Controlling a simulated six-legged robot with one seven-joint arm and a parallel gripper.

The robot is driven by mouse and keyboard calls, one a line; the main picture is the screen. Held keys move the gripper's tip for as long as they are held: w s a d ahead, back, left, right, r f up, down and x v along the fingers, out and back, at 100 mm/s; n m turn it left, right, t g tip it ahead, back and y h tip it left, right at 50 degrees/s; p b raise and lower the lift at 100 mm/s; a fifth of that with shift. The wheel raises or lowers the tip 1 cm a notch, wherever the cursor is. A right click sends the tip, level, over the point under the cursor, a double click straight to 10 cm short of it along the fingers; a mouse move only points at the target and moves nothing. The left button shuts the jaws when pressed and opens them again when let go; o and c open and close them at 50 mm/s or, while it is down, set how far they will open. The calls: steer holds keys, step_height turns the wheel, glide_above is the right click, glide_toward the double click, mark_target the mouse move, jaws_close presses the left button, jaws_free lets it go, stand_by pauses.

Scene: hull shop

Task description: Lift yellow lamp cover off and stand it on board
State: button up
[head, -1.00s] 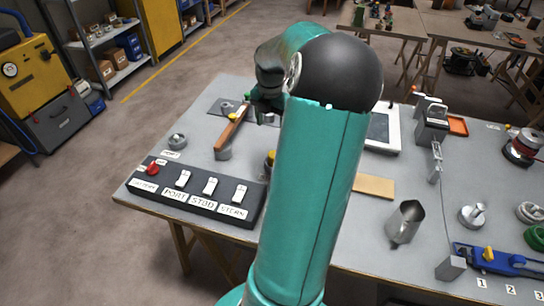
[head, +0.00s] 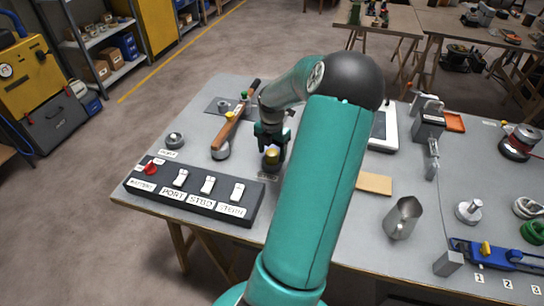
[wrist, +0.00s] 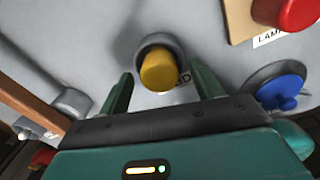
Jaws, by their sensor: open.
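The yellow lamp cover (wrist: 158,72) sits on a round dark base on the grey bench, between and just beyond the fingertips in the wrist view. In the head view the cover (head: 272,153) shows directly below my gripper (head: 270,136). My gripper (wrist: 161,78) is open and empty, one finger on each side of the cover, with gaps showing. A tan board (wrist: 238,22) lies at the upper right of the wrist view, beside a label partly reading LAMP. In the head view its right part (head: 374,184) shows; my arm hides the rest.
A red cover (wrist: 290,10) and a blue cover (wrist: 280,92) stand to the right in the wrist view. A wooden-handled lever (head: 232,128) is left of my gripper. A switch panel (head: 195,193) is at the front left, and a metal jug (head: 404,217) is right of my arm.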

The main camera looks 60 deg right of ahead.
steer(key=shift+f, duration=0.55)
steer(key=c, duration=1)
steer(key=shift+c, duration=0.2)
steer(key=shift+r, duration=0.5)
step_height(320, 180, up, 2)
steer(key=shift+r, duration=0.1)
steer(key=w+a+r, duration=0.9)
steer(key=w+r, duration=0.1)
steer(key=shift+a, duration=0.35)
steer(key=shift+w, duration=0.1)
